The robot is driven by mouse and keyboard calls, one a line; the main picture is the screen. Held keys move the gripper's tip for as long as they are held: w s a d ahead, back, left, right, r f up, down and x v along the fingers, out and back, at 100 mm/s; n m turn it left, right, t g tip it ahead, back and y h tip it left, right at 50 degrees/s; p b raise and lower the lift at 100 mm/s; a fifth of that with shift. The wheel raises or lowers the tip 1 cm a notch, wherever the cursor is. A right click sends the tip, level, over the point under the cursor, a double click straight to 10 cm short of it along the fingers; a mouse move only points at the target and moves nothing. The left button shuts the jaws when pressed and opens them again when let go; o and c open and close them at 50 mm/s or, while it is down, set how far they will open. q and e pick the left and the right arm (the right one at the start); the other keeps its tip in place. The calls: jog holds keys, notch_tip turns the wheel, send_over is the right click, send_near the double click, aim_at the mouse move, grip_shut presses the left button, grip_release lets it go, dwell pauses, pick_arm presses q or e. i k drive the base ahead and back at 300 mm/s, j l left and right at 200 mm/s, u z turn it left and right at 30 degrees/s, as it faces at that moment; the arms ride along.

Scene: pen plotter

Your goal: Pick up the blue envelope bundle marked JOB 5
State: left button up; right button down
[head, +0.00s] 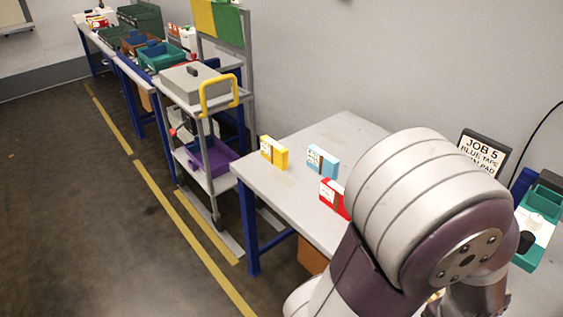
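A light blue bundle (322,160) with a white label stands upright on the grey table (342,132). Its label is too small to read. A yellow bundle (273,152) stands to its left. A red bundle (333,196) stands nearer to me, partly hidden by my arm. My arm fills the lower right foreground and covers much of the table. Neither gripper shows.
A cart (187,92) with a yellow handle stands left of the table, with a purple bin (212,157) low on it. A teal tray (541,207) is at the far right. Blue-legged benches line the wall behind. The floor (85,220) at the left is open.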

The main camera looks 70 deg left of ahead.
aim_at(319, 160)
jog(key=u, duration=2.2)
jog(key=i+j+u, duration=0.15)
jog(key=i+u, duration=0.35)
jog(key=i, duration=0.2)
jog(key=i+l+u, duration=0.15)
jog(key=i+u, duration=0.35)
jog(key=i, duration=0.15)
